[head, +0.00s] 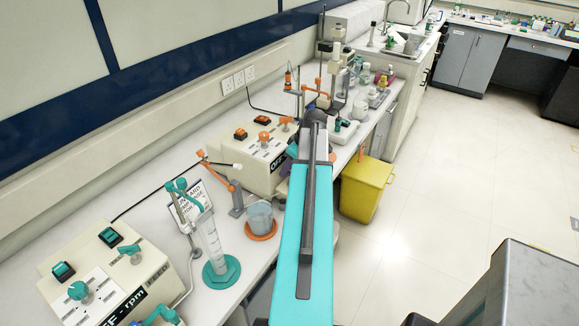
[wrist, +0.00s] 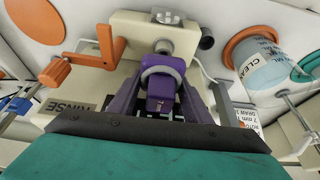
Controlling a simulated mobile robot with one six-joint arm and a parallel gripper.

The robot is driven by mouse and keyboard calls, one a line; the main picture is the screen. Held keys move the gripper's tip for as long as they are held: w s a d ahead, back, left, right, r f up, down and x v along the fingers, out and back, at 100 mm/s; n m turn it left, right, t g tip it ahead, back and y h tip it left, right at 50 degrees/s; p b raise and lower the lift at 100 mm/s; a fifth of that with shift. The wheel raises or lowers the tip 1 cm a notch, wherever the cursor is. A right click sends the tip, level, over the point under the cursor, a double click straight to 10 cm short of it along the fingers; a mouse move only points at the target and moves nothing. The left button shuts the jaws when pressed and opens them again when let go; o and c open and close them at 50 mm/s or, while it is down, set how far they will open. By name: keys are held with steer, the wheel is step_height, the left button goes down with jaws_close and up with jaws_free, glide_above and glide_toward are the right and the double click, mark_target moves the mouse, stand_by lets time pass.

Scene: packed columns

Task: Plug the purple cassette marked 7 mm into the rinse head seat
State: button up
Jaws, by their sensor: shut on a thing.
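In the wrist view my gripper (wrist: 162,88) is shut on a purple cassette (wrist: 164,101), held between its two fingers. A pale ring curves around the cassette's far end. Its 7 mm mark is not readable. Just beyond it is a cream block (wrist: 130,28) with a round grey fitting (wrist: 163,46) facing the cassette, which looks like the rinse head seat. I cannot tell whether cassette and fitting touch. A "RINSE" label (wrist: 68,107) shows on the cream housing at left. In the head view my teal arm hides the gripper and cassette.
An orange lever (wrist: 106,47) stands left of the cassette. A clear "CLEAN" beaker (wrist: 264,70) in an orange ring stands right. In the head view, a cream unit (head: 250,155), a measuring cylinder (head: 208,238) and a yellow bin (head: 365,188) flank my arm.

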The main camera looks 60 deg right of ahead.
mark_target(289, 172)
steer(key=shift+f+b, duration=1)
steer(key=shift+f, duration=0.55)
steer(key=o, duration=1.6)
steer(key=shift+r, duration=0.1)
steer(key=b+v, duration=0.3)
steer(key=v, duration=1)
steer(key=shift+s+r, duration=0.15)
steer(key=shift+r, duration=0.1)
steer(key=shift+s, duration=0.1)
